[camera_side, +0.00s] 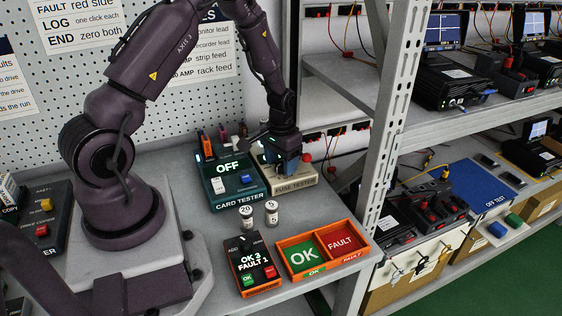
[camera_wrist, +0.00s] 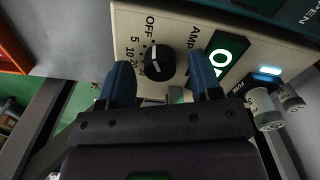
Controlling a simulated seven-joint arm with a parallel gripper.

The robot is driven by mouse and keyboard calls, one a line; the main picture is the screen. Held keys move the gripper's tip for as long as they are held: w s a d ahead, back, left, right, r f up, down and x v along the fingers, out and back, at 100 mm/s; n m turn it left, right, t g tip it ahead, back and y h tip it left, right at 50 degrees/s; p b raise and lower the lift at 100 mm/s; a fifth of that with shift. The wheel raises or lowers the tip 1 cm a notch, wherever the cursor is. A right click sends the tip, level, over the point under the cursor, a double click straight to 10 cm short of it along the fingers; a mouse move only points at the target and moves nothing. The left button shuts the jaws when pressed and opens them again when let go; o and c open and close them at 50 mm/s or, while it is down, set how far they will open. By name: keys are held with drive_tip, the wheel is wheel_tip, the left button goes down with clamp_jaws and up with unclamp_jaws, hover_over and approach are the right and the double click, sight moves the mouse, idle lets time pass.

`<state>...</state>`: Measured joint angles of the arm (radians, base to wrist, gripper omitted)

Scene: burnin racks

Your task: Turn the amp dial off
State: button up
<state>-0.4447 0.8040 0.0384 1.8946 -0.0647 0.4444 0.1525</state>
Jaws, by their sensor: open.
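The amp dial (camera_wrist: 160,60) is a round black knob on the cream panel of the fuse tester (camera_side: 295,181). Marks OFF, 5, 10, 20 and 30 run round its left side; I cannot tell for sure which mark its pointer faces. My gripper (camera_wrist: 160,72) is open, its two blue fingers on either side of the dial in the wrist view, with no clear contact. In the side view my gripper (camera_side: 288,157) is low over the fuse tester and hides the dial.
A lit green display (camera_wrist: 226,60) and a white fuse (camera_wrist: 262,107) at a slot sit right of the dial. The card tester (camera_side: 233,184) stands close on the left. Two small labelled cylinders (camera_side: 272,213), a keypad box (camera_side: 252,266) and an orange OK/FAULT tray (camera_side: 369,247) stand in front.

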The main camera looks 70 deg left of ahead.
sight(280, 165)
wheel_tip(280, 165, up, 13)
drive_tip(key=shift+f, duration=0.2)
idle(0.3)
drive_tip(key=s+d+r+m+t, duration=0.4)
drive_tip(key=s+d+r+t, duration=0.1)
drive_tip(key=s+d+r, duration=1)
wheel_tip(280, 165, up, 3)
drive_tip(key=d, duration=0.2)
drive_tip(key=shift+d+f+t, duration=0.15)
drive_tip(key=shift+d+t, duration=0.15)
drive_tip(key=shift+d, duration=0.1)
